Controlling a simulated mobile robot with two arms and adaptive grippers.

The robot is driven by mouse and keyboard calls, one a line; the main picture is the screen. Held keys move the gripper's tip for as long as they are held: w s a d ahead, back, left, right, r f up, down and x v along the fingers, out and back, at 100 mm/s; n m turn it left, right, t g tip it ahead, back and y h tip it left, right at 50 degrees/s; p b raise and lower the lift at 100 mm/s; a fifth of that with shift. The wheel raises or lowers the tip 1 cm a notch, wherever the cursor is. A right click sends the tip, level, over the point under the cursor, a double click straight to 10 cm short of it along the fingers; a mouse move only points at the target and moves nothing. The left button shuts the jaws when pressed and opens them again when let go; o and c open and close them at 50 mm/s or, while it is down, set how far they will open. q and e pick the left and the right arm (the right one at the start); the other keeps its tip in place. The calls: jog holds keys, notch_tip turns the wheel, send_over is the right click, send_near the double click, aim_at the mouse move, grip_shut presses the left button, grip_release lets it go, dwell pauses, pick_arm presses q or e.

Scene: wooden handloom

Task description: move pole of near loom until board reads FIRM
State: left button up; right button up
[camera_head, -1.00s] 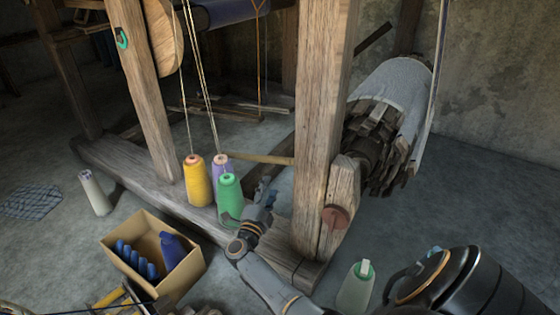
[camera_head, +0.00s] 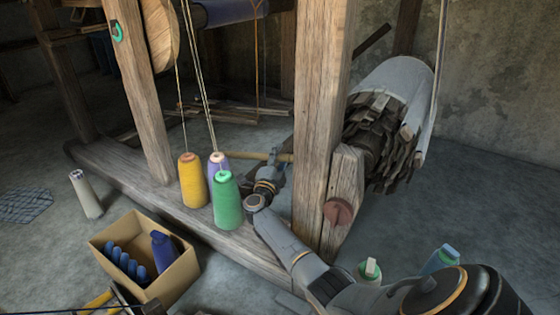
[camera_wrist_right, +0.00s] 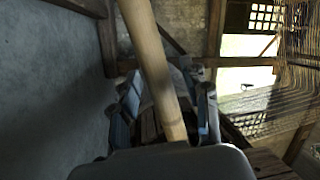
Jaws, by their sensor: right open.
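The pole (camera_head: 240,156) is a thin wooden rod sticking out leftward from the loom's front post, above the yarn cones. My right gripper (camera_head: 281,165) is at the pole's right part, close to the post. In the right wrist view, the pole (camera_wrist_right: 152,65) runs between the two fingers of my right gripper (camera_wrist_right: 166,88). The fingers stand apart on either side of it, so the gripper is open; contact cannot be told. No board with readable text is in view.
The thick loom post (camera_head: 322,120) stands just right of my gripper. Yellow (camera_head: 193,181), purple (camera_head: 216,164) and green (camera_head: 227,203) yarn cones stand left of my forearm on the base beam. A cardboard box (camera_head: 178,277) sits on the floor.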

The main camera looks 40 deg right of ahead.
grip_shut()
jog(key=r, duration=0.1)
jog(key=r+m+p, duration=0.1)
jog(key=r, duration=0.1)
jog(key=w+r+m+p, duration=0.1)
jog(key=shift+a+r+h, duration=0.15)
jog(key=shift+r+h, duration=0.15)
grip_release()
jog(key=shift+a+f, duration=0.1)
jog(key=shift+s+a, duration=0.1)
